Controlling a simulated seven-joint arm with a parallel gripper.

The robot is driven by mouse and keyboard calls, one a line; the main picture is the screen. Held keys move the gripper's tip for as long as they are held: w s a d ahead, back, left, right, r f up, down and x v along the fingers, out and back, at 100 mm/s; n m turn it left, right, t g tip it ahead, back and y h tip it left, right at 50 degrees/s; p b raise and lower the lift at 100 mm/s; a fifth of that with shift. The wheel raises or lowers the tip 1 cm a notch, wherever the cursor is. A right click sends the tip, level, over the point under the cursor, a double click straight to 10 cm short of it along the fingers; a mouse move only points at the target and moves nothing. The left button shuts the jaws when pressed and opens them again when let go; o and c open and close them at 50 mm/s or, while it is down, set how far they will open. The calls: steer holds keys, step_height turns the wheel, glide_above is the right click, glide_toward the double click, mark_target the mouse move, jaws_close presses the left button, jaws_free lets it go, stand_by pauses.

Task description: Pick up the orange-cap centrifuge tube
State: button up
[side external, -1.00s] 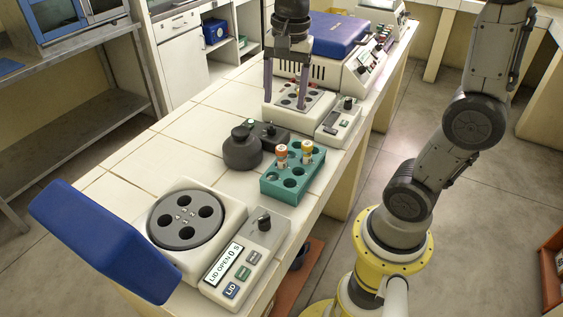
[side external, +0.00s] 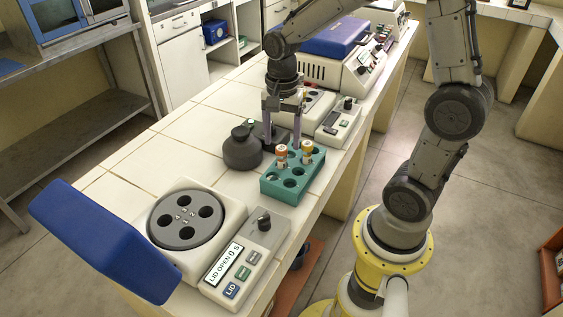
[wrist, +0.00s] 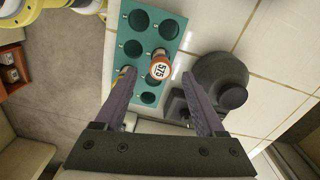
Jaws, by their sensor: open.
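The orange-cap centrifuge tube (side external: 282,154) stands upright in a teal rack (side external: 268,187). In the wrist view its cap (wrist: 160,66), with a white top marked 575, shows between my fingertips in the picture, apart from both. My gripper (side external: 282,146) is open and empty, pointing down by the far end of the rack; its fingers (wrist: 158,76) frame the tube. I cannot tell how far the tips are above or behind the cap. A second tube with a yellow-orange cap (side external: 307,147) stands in the same rack. In the wrist view my left finger mostly hides it.
A dark rounded device (side external: 242,152) stands close left of the rack. A centrifuge (side external: 228,212) with its blue lid (side external: 100,240) open is in front. A white block with holes (side external: 312,101) and a small control box (side external: 340,118) stand behind. The tiled bench at left is clear.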

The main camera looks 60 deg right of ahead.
mark_target(282, 147)
steer(key=shift+f, duration=2)
jaws_close()
